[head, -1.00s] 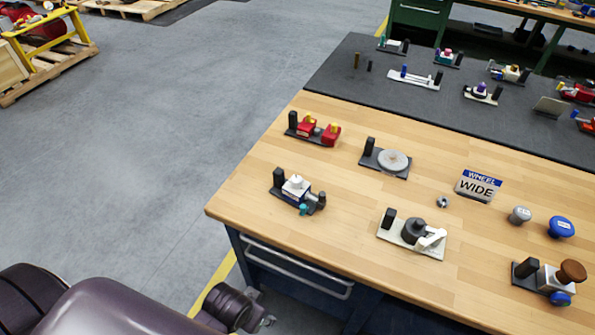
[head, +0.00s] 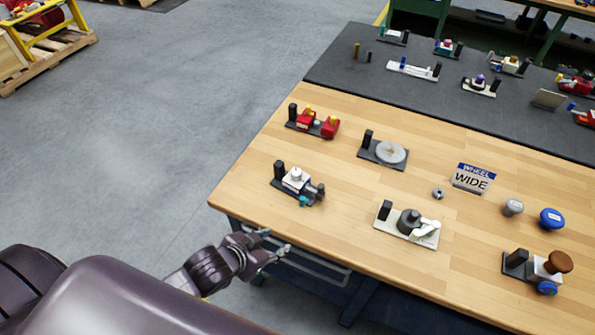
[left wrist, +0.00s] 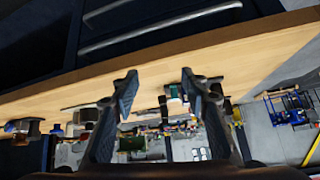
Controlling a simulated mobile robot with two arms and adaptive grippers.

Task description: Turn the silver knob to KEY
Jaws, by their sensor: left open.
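A silver-grey round knob (head: 512,207) with a small label stands at the right of the wooden table in the head view; its label is too small to read. A white and dark-blue device (head: 296,181) near the left front edge also carries a small silver-grey top, so I cannot tell which knob is meant. No KEY marking is readable. My left gripper (head: 277,241) is open and empty beside the table's front edge, near that white and blue device and far from the round knob. Its parted fingers show in the left wrist view (left wrist: 159,87). My right gripper is not in view.
The wooden table (head: 330,215) carries a red device (head: 314,122), a grey disc (head: 391,152), a white-based device (head: 409,224), a sign (head: 473,178) reading WHEEL WIDE, a blue knob (head: 551,219) and a brown-topped device (head: 547,267). Open floor lies left.

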